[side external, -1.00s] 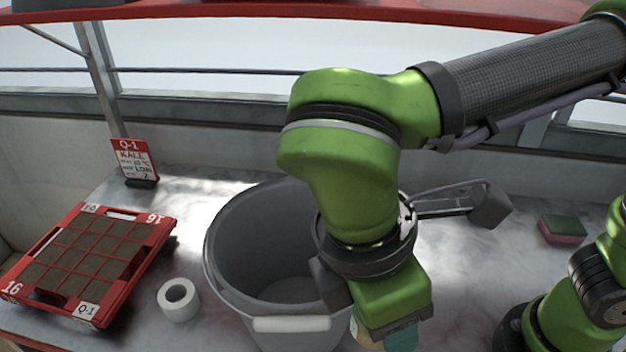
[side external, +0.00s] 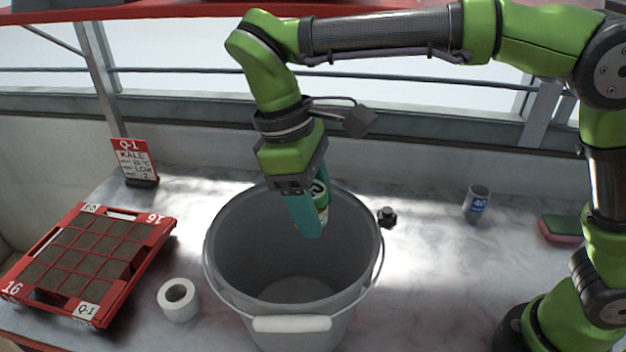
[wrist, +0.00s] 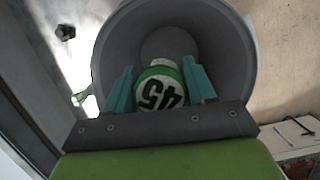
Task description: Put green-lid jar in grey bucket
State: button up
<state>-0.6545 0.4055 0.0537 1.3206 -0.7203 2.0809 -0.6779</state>
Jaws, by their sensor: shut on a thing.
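In the side view my gripper (side external: 312,212) points down into the mouth of the grey bucket (side external: 222,262), and the jar (side external: 320,196) shows partly behind a finger. The jar is at about rim height, above the bucket's empty-looking floor. The bucket stands upright on the bench, and its rim also surrounds the jar in the wrist view (wrist: 236,60).
A red seed tray (side external: 140,262) and a white tape roll (side external: 178,300) lie left of the bucket. A Q-1 sign (side external: 134,160) stands behind. Right are a small dark knob (side external: 387,216), a cup marked 40 (side external: 477,202) and a sponge (side external: 562,229).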

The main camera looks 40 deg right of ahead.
jog(key=f+m, duration=0.2)
jog(key=f, duration=0.5)
jog(key=f+m+y, duration=0.1)
jog(key=f, duration=0.7)
jog(key=f+m, duration=0.2)
jog(key=f, duration=0.6)
jog(key=shift+w+a+f+m+g, duration=0.1)
jog(key=shift+w+a+m+g, duration=0.2)
jog(key=shift+a, duration=0.1)
jog(key=o, duration=1.2)
jog(key=shift+f, duration=0.15)
jog(key=shift+c, duration=0.2)
jog(key=d+v, duration=0.1)
jog(key=v, duration=1.1)
jog(key=shift+a, duration=0.3)
